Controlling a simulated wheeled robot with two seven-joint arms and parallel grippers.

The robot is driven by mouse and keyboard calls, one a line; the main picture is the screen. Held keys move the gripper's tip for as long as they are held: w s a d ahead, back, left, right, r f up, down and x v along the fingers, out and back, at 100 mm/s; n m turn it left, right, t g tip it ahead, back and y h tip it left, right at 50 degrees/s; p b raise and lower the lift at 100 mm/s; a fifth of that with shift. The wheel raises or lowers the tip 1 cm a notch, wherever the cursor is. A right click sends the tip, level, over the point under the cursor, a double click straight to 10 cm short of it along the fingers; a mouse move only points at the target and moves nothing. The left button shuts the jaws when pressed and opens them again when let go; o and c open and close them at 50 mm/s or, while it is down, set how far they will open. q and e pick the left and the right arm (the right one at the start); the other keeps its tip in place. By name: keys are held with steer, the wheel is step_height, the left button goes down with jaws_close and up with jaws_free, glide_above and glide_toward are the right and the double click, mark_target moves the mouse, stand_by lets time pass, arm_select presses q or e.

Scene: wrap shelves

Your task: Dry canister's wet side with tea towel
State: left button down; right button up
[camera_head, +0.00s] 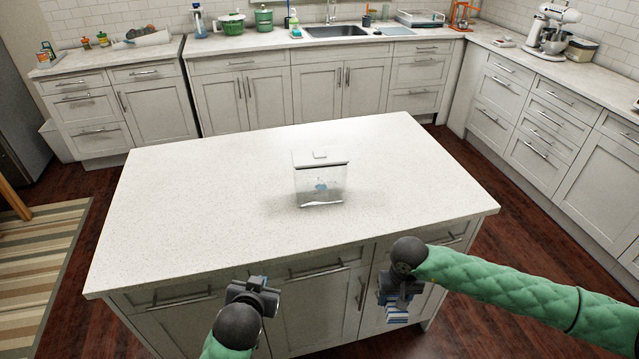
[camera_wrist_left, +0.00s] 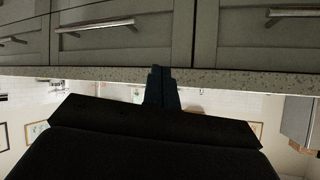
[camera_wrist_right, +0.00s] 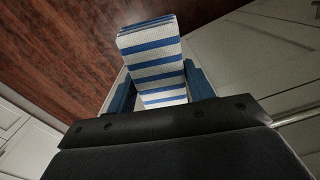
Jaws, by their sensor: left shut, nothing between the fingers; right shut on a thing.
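A clear, square-sided canister (camera_head: 320,181) with a white lid (camera_head: 320,156) stands upright on the island counter, near its middle. A bluish patch shows on its front face; I cannot tell if it is water. My right gripper (camera_head: 395,300) is below the counter's front edge, in front of the cabinets, apart from the canister. It is shut on a blue-and-white striped tea towel (camera_head: 396,314), which also shows between the fingers in the right wrist view (camera_wrist_right: 155,62). My left gripper (camera_head: 256,286) is shut and empty by the counter's front edge; its fingers show in the left wrist view (camera_wrist_left: 162,88).
The white speckled island counter (camera_head: 200,190) is clear around the canister. Cabinet handles (camera_head: 318,272) line the island's front. Behind, a back counter holds a sink (camera_head: 337,31), green pots (camera_head: 231,24) and a stand mixer (camera_head: 551,28). A striped rug (camera_head: 40,265) lies left.

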arm_select(q)
steer(key=w+d+r+m+t+h, duration=0.4)
steer(key=w+d+r, duration=0.35)
steer(key=r, duration=0.25)
steer(key=w+d+r+m+t+h, duration=0.35)
steer(key=w+d+r+h, duration=0.2)
steer(key=d+r, duration=0.45)
steer(key=s+d+r+m+g+h, duration=0.1)
steer(key=d+r+m+g+h, duration=0.3)
steer(key=d+m+g+h, duration=0.3)
steer(key=s+d+r+m+g+h, duration=0.1)
steer(key=d+r+m+g+h, duration=0.5)
steer(key=m, duration=0.3)
steer(key=m+g+y, duration=0.6)
steer(key=m+y, duration=0.1)
steer(key=y, duration=1.6)
glide_above(295, 155)
step_height(295, 155, down, 5)
steer(key=shift+f, duration=2.65)
